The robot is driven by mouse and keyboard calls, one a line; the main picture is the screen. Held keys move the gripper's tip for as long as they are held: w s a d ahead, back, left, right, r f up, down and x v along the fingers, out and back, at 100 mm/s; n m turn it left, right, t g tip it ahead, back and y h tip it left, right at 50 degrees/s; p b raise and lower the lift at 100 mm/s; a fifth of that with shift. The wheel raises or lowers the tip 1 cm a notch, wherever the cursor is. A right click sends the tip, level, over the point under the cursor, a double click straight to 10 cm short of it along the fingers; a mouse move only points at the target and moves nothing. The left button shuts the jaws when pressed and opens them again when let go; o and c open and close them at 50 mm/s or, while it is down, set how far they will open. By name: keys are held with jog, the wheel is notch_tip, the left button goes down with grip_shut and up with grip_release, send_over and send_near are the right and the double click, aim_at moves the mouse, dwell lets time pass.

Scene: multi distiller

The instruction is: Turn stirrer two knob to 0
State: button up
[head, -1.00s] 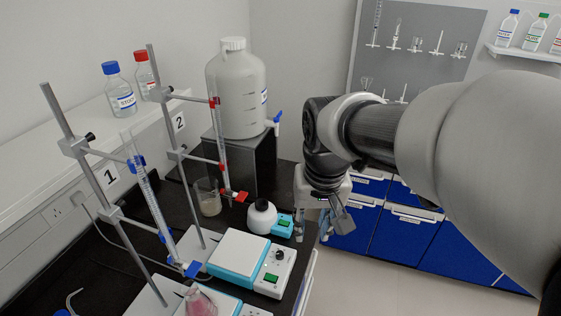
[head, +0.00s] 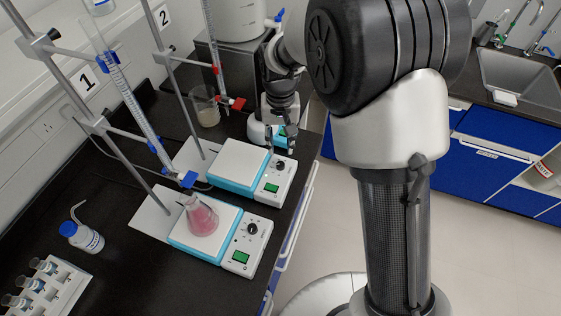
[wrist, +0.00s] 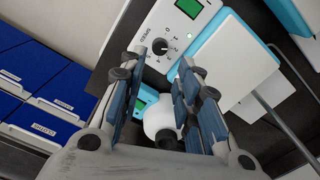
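Stirrer two (head: 238,163) is the farther white-and-teal plate, in front of the stand by label 2. Its dark knob (head: 281,165) is on the front panel beside a green display, and also shows in the wrist view (wrist: 160,46) with a scale ring around it. My gripper (wrist: 160,62) is open and empty. In the wrist view the knob lies just beyond and between the fingertips, apart from them. In the head view my gripper (head: 281,140) is just behind stirrer two's panel, its fingers partly hidden. The knob's exact setting is too small to read.
Stirrer one (head: 178,238), nearer, holds a flask of pink liquid (head: 202,217). A round white device (wrist: 158,118) with a teal base sits below my fingers. Stands with burettes and a beaker (head: 206,113) are left. The floor right of the bench is clear.

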aim_at(280, 164)
notch_tip(280, 164, down, 9)
jog(key=shift+f+b, duration=0.1)
jog(key=shift+b, duration=1)
jog(key=shift+c, duration=0.3)
grip_shut()
